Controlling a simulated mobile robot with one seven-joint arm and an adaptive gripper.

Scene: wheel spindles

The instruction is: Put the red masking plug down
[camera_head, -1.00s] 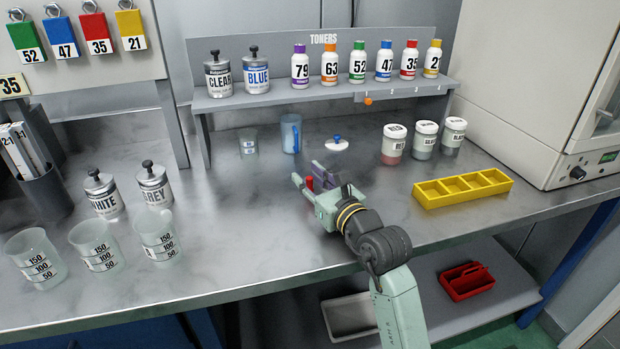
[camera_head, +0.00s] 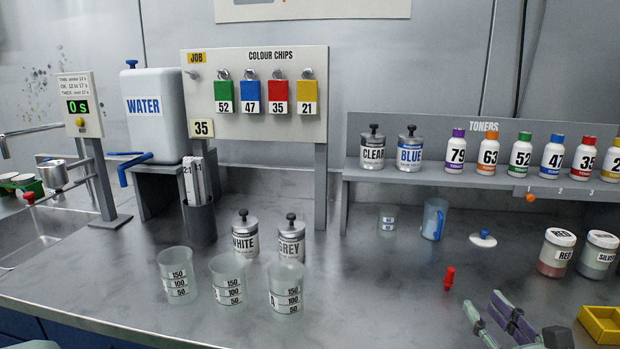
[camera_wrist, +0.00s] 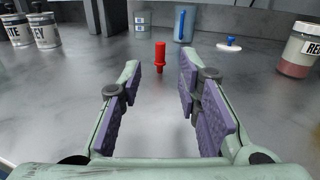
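The red masking plug (camera_head: 449,278) stands upright on the grey bench top, free of anything around it. In the wrist view the plug (camera_wrist: 160,57) stands beyond my fingertips, between their lines. My gripper (camera_head: 490,304) is open and empty, to the right of the plug and apart from it in the head view. Its two purple-padded fingers (camera_wrist: 160,75) are spread wide in the wrist view, with only bare bench between them.
A clear cup (camera_head: 387,218), a blue-handled jug (camera_head: 434,219) and a white lid with a blue knob (camera_head: 483,239) stand behind the plug. The RED pot (camera_head: 556,253) and yellow tray (camera_head: 602,322) are at right. Beakers (camera_head: 228,280) stand left. Bench between is clear.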

